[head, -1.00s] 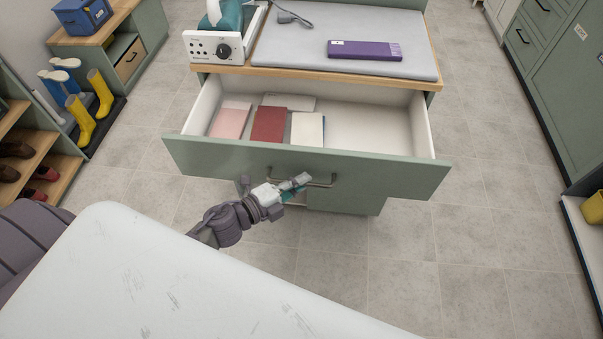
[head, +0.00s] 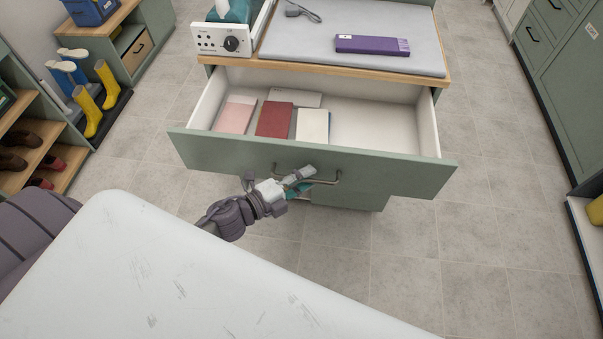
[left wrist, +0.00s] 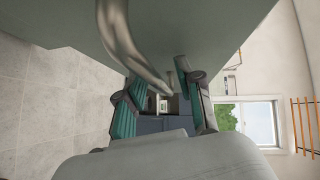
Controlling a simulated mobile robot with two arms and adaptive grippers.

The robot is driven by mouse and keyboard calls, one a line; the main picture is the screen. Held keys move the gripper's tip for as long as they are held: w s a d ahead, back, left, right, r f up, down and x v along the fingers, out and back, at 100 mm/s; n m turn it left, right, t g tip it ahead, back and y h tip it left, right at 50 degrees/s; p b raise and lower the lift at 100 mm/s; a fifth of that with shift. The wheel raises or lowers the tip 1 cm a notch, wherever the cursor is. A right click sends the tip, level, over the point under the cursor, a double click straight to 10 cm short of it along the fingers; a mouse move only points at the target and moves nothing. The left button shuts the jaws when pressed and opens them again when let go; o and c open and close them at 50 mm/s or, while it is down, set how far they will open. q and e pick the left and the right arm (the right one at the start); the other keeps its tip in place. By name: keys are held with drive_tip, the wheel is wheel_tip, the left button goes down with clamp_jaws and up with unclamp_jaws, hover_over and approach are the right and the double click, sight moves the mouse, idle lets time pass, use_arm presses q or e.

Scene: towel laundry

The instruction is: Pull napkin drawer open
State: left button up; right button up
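The napkin drawer (head: 225,150) has a green front and stands pulled well out of the cabinet, with its white inside showing. Its metal bar handle (head: 337,179) is on the middle of the front; it also shows large in the left wrist view (left wrist: 128,52). My left gripper (head: 303,180) is at the handle, with one finger above the bar and the teal one lower. In the left wrist view its teal fingers (left wrist: 162,105) are apart, and the bar's end runs toward the gap between them. I cannot tell whether they touch it. My right gripper is out of view.
Pink (head: 237,117), red (head: 274,119) and white (head: 313,124) folded napkins lie in the drawer's left half. A purple box (head: 372,45) lies on the grey pad above. A white surface (head: 150,270) fills the lower left. Floor to the right is clear.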

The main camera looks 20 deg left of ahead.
use_arm(q)
drive_tip(key=v, duration=1.2)
